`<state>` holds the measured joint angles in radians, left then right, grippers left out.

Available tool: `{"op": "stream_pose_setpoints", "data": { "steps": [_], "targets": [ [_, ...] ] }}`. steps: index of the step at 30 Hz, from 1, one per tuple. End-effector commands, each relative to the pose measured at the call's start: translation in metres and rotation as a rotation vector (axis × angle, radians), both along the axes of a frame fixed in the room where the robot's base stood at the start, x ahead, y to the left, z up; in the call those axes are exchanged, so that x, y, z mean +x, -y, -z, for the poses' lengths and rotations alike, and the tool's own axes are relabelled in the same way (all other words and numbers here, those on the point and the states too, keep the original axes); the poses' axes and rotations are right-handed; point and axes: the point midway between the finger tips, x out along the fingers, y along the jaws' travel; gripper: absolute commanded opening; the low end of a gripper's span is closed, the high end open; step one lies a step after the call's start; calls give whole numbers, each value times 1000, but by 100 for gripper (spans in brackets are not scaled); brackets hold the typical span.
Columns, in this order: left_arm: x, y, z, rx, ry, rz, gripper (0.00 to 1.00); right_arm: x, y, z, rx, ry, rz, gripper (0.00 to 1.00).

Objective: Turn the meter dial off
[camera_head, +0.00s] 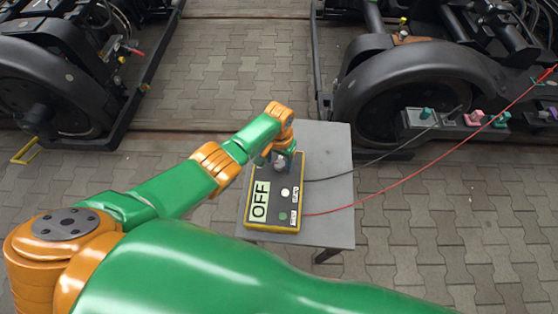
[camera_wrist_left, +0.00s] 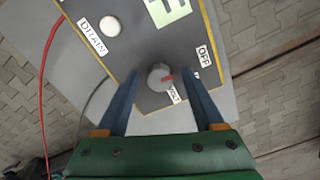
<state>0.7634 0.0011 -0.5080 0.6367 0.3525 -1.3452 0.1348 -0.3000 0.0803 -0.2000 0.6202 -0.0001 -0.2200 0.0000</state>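The meter (camera_head: 291,222) is a dark box with a yellow edge on a small grey table. Its display (camera_head: 260,201) reads OFF in the head view. Another label (camera_wrist_left: 174,93) beside the dial is partly hidden. My left gripper (camera_wrist_left: 162,74) is open, its two blue fingers on either side of the dial with small gaps. In the head view my left gripper (camera_head: 281,157) is over the meter's far end. My right gripper is not in view.
The grey table (camera_head: 335,215) has bare room right of the meter. A red cable (camera_head: 400,180) and a black cable (camera_head: 365,164) run from the meter to the right bogie (camera_head: 420,75). Another bogie (camera_head: 60,75) stands at left. A white button (camera_wrist_left: 110,26) sits near the DRAIN label.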

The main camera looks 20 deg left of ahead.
Motion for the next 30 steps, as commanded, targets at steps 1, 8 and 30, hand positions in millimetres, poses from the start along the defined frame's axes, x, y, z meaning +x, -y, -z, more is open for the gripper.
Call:
{"op": "stream_pose_setpoints", "data": {
  "steps": [1,8,30],
  "targets": [
    [0,0,0,0,-1,0,69,0,0,0,0,0,0,0],
    [0,0,-26,-1,1,1,69,0,0,-19,0,0,0,0],
    [0,0,-71,0,-1,0,69,0,-1,-37,1,0,0,0]
  ]
}}
